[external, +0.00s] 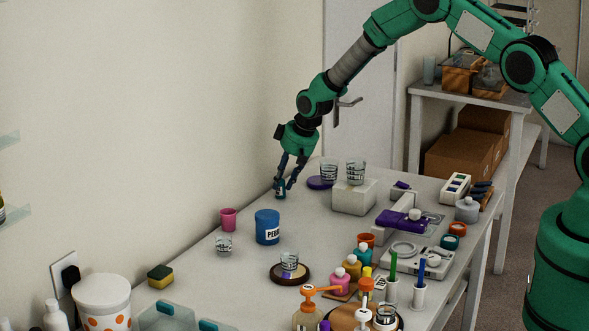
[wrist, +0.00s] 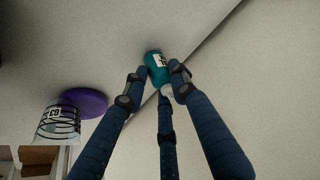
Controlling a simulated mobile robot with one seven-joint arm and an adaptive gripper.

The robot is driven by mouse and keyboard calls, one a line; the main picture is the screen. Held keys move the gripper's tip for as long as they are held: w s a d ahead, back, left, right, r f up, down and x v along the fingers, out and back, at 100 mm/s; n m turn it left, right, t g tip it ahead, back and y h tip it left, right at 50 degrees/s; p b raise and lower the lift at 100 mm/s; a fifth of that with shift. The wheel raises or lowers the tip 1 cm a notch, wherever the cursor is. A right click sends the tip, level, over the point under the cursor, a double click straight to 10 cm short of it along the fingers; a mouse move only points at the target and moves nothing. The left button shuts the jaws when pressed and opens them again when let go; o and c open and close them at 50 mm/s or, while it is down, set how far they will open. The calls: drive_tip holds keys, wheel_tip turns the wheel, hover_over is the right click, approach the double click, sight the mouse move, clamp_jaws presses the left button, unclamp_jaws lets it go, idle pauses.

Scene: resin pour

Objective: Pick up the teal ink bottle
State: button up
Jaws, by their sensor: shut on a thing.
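The teal ink bottle (wrist: 155,62) is a small teal bottle with a white label, and it sits between my fingertips in the wrist view. My gripper (wrist: 160,80) has dark blue fingers and is shut on the bottle. In the external view my gripper (external: 283,188) points down at the back of the table, near the wall. The bottle (external: 281,193) shows there small and partly hidden by the fingers. I cannot tell whether its base touches the table.
A purple disc (external: 318,183) and a measuring cup (external: 328,172) stand close to the right of my gripper. Another cup (external: 356,172) stands on a pale block (external: 354,198). A blue jar (external: 267,227) and a pink cup (external: 228,219) are nearer. The wall (external: 180,120) is close behind.

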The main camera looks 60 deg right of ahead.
sight(283, 181)
wheel_tip(283, 181, up, 10)
idle(0.8)
drive_tip(key=shift+a, duration=0.15)
idle(0.5)
